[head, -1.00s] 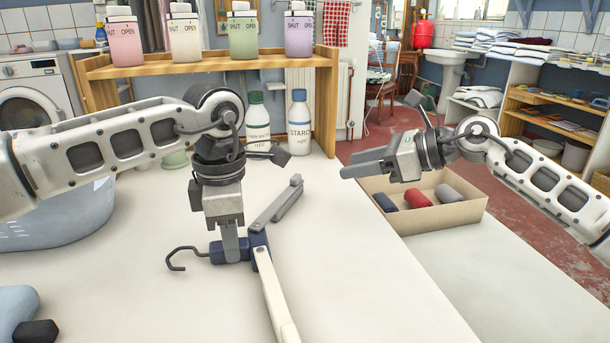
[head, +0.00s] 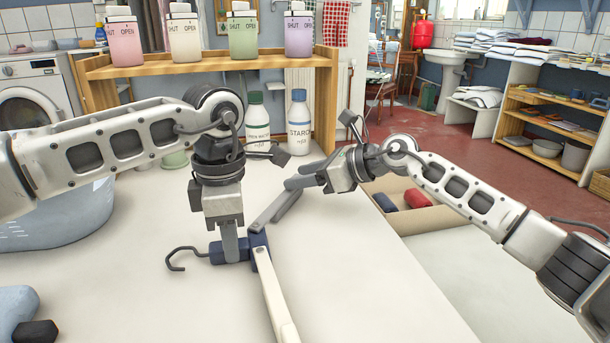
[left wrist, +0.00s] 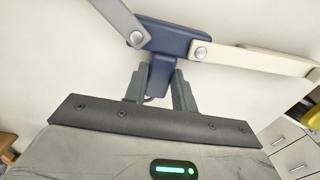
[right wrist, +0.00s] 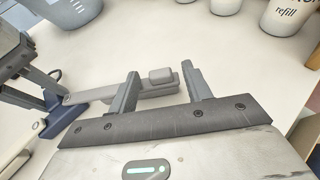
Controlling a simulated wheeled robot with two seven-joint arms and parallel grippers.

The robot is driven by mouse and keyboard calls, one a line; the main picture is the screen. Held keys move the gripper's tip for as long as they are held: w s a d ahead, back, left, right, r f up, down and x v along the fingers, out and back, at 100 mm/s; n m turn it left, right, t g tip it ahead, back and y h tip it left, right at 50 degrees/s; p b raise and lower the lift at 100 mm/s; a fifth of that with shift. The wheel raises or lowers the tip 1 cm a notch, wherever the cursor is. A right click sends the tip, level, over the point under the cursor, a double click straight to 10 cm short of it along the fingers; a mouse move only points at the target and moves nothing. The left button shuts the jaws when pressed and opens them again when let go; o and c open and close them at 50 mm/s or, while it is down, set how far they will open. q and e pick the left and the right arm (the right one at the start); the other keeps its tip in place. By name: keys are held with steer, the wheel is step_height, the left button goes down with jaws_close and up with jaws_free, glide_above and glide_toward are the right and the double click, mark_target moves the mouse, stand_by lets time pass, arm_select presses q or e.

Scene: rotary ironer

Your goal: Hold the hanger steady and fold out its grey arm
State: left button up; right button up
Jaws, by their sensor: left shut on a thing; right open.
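The hanger has a navy body (head: 217,254) with a dark hook at its left, over the pale table. My left gripper (head: 230,252) points down and is shut on the navy body; the left wrist view shows the body's stem (left wrist: 160,75) between its fingers. A cream arm (head: 275,295) runs from the body toward the near edge. The grey arm (head: 266,215) slants up and right from the body. My right gripper (head: 298,183) is open at the grey arm's far end. In the right wrist view that end (right wrist: 160,76) appears between the fingers; contact cannot be told.
A white starch bottle (head: 299,130) and another bottle (head: 257,125) stand behind the right gripper, by a wooden shelf (head: 210,65). A cardboard box (head: 440,215) with rolled cloths is at the right. A blue-grey basket (head: 60,220) is at the left. The table right of the hanger is clear.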

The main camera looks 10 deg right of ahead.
jaws_close()
steer(key=shift+w+a+n+g+y, duration=0.6)
steer(key=shift+w+a+n+g, duration=0.5)
steer(key=shift+a+g, duration=0.15)
steer(key=shift+w+a+n+g+y, duration=0.2)
steer(key=shift+a+n+g, duration=0.2)
steer(key=shift+a+n, duration=0.05)
steer(key=shift+w+a+n+g+y, duration=0.15)
steer(key=shift+a+n+g+y, duration=0.05)
steer(key=shift+a+n+g, duration=0.2)
jaws_free()
steer(key=v, duration=1.2)
steer(key=shift+r, duration=0.1)
